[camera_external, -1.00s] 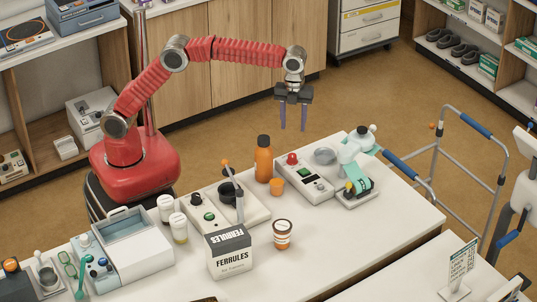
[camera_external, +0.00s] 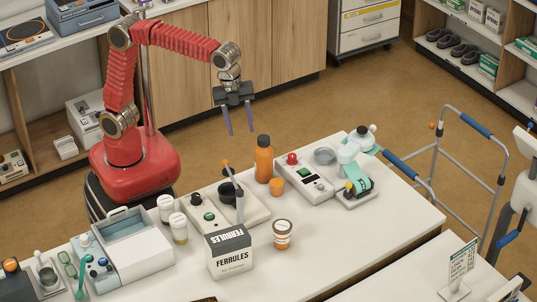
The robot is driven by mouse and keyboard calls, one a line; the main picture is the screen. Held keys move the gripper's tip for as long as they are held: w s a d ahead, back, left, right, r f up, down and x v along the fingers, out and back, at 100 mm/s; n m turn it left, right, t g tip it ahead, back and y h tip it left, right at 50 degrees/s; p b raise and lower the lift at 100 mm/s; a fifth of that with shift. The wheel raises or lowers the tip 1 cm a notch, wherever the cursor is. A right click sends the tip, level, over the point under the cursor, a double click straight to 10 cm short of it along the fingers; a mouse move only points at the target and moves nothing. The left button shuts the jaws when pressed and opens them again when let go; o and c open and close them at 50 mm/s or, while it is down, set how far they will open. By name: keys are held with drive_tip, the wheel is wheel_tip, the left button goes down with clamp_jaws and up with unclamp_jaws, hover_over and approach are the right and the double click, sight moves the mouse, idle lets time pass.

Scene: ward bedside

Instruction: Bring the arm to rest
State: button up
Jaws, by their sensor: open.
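My gripper (camera_external: 239,121) hangs in the air above the back edge of the white table (camera_external: 340,245), fingers pointing down. Its two purple fingers are apart with nothing between them. My red arm rises steeply from its base, bends at the top and reaches right and slightly down to the gripper. The gripper is higher in the picture than the orange bottle (camera_external: 264,160) and to its left, apart from everything on the table.
The table holds a box marked FERRULES (camera_external: 230,253), a striped cup (camera_external: 282,235), two white-lidded jars (camera_external: 178,228), a blue-and-white bin (camera_external: 138,255) and a device with a red button (camera_external: 305,180). A walker (camera_external: 450,165) stands right. Floor behind the table is clear.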

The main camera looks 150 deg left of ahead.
drive_tip(key=s+d+f+n+t, duration=0.2)
drive_tip(key=s+d+f+n, duration=0.1)
drive_tip(key=s+d, duration=0.6)
drive_tip(key=s+d+f+n+t+h, duration=0.1)
drive_tip(key=s+d+f, duration=0.3)
drive_tip(key=s+d, duration=0.6)
drive_tip(key=d+n, duration=0.1)
drive_tip(key=d, duration=0.6)
drive_tip(key=shift+d+f+n+t, duration=0.2)
drive_tip(key=shift+f+n+t, duration=0.05)
drive_tip(key=shift+n+t, duration=0.15)
drive_tip(key=shift+w, duration=0.1)
drive_tip(key=shift+c, duration=0.6)
idle(1.0)
